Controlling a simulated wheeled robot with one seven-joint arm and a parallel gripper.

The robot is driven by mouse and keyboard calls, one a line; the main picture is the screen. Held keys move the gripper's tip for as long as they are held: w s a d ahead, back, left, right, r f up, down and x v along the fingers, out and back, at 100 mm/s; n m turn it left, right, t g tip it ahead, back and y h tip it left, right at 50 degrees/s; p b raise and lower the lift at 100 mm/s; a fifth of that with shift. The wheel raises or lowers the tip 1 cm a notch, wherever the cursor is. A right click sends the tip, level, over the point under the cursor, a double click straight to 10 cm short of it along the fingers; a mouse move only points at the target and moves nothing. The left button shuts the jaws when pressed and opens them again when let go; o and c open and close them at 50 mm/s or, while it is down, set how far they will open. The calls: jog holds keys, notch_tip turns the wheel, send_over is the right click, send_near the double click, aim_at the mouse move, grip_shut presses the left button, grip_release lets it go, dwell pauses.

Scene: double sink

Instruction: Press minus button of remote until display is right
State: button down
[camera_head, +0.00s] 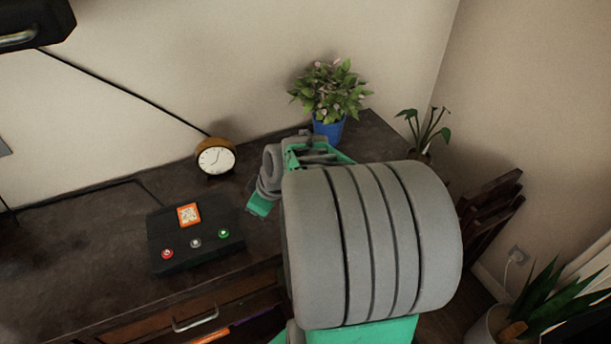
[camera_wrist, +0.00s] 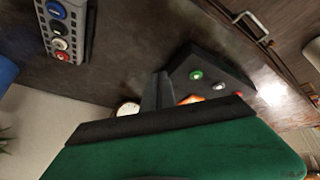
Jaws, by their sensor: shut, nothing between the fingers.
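A black box (camera_head: 182,258) lies on the dark desk, with an orange-framed display (camera_head: 189,214) and a red (camera_head: 167,254), a white (camera_head: 196,243) and a green button (camera_head: 223,233). The display's content is too small to read. In the wrist view the box (camera_wrist: 222,65) is partly hidden by my gripper. A grey panel with several round coloured buttons (camera_wrist: 62,30) shows at the upper left there; no minus sign is legible on either device. My gripper (camera_head: 259,205) is shut and empty, right of the box and apart from it in the head view.
A round clock (camera_head: 216,157) stands behind the box near the wall. A blue pot with a flowering plant (camera_head: 328,128) stands at the desk's back right. A drawer with a metal handle (camera_head: 195,319) is below the front edge. The desk left of the box is clear.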

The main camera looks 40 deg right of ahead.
jog(key=d+r+n+t+h+p, duration=0.1)
jog(key=d+r+t+p, duration=0.1)
jog(key=d, duration=0.7)
jog(key=d+r+n+t+h+p, duration=0.1)
jog(key=d+r+n+t+p, duration=0.15)
jog(key=d, duration=0.75)
jog(key=shift+m+g, duration=0.35)
jog(key=shift+m, duration=0.1)
jog(key=f+b, duration=0.1)
jog(key=f, duration=0.1)
jog(key=f+b, duration=0.2)
jog(key=f, duration=0.1)
jog(key=f+b, duration=0.1)
jog(key=f, duration=0.2)
jog(key=shift+s+a+f, duration=0.15)
jog(key=shift+s+a, duration=0.05)
jog(key=shift+a, duration=0.2)
jog(key=shift+d+f+b, duration=0.1)
jog(key=shift+f+b, duration=0.1)
jog(key=shift+b, duration=0.35)
jog(key=shift+w+a, duration=0.15)
jog(key=shift+a, duration=0.15)
jog(key=shift+d, duration=0.15)
